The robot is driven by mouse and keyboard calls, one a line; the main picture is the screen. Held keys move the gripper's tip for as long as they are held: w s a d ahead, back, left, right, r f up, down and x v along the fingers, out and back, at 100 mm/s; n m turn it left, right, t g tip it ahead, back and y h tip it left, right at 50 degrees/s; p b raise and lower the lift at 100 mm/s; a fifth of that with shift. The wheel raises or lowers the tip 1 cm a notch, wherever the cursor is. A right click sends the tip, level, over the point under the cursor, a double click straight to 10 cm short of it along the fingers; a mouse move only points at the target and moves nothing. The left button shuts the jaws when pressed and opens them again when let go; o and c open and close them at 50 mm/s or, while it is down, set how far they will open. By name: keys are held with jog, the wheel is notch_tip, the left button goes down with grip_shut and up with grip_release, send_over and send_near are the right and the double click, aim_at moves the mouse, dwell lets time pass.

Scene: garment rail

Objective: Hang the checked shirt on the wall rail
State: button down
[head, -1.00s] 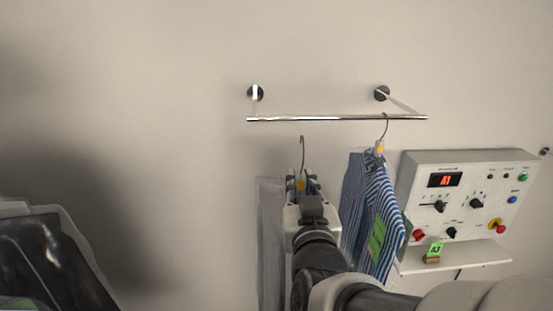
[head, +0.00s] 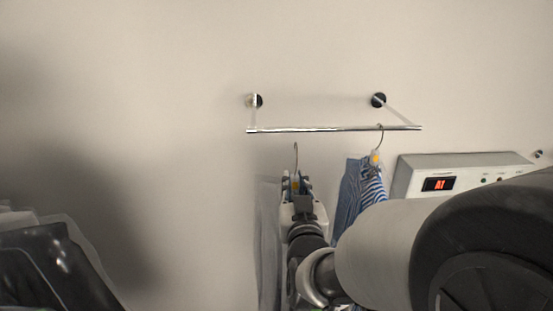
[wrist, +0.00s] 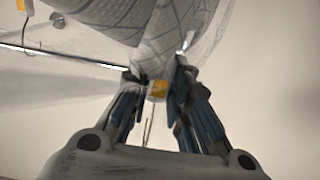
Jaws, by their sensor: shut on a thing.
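My gripper (head: 297,185) is shut on the hanger's neck, by a yellow tag (wrist: 157,88). The hanger's hook (head: 296,157) points up and stands just below the wall rail (head: 333,129) in the head view, apart from it in the picture; the depth between them is unclear. The checked shirt (wrist: 165,35), pale with dark lines in a clear cover, hangs from this hanger. In the head view only a greyish strip of it (head: 268,245) shows left of my gripper; my arm hides the rest. The rail also shows in the wrist view (wrist: 70,57).
A blue-and-white striped garment (head: 358,190) hangs from the rail's right part. Dark bagged items (head: 45,260) are at lower left. The rail's left and middle are free.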

jog(key=shift+w+r+p, duration=0.1)
jog(key=shift+w+p, duration=0.75)
jog(key=shift+w, duration=2.05)
jog(key=shift+w, duration=0.1)
jog(key=shift+w+r+b, duration=0.25)
jog(key=shift+w, duration=0.7)
jog(key=shift+w+r+b, duration=0.2)
jog(key=shift+w+b, duration=0.05)
jog(key=shift+w, duration=0.7)
jog(key=shift+w+b, duration=0.7)
jog(key=shift+w, duration=1.8)
jog(key=shift+f+b, duration=1.3)
jog(key=shift+b, duration=0.25)
